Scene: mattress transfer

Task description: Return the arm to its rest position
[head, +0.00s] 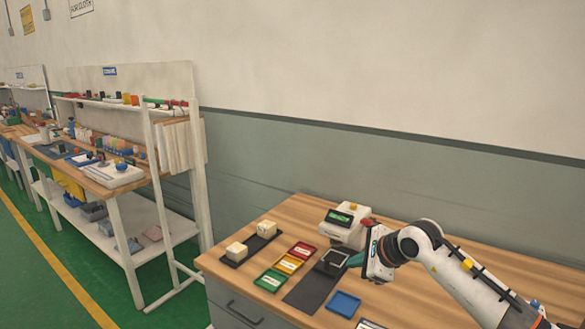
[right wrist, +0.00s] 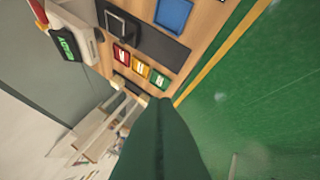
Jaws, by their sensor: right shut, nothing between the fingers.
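My right gripper (head: 357,260) is above the wooden table (head: 425,247), close to the white device with a green display (head: 345,222). Its green fingers (right wrist: 160,125) show large in the right wrist view, shut together with nothing between them. The right arm reaches in from the lower right of the head view. A dark square holder (head: 331,262) on a black mat (head: 305,293) lies just left of the fingertips; I cannot tell from this view how high above it they are. My left gripper is not in view.
Red (head: 302,249), yellow (head: 288,264) and green (head: 270,280) trays stand in a row. A blue tray (head: 343,304) lies near the front. Two pale blocks sit on a dark strip (head: 250,248) at the left. A white shelf bench (head: 125,190) stands farther left, across green floor.

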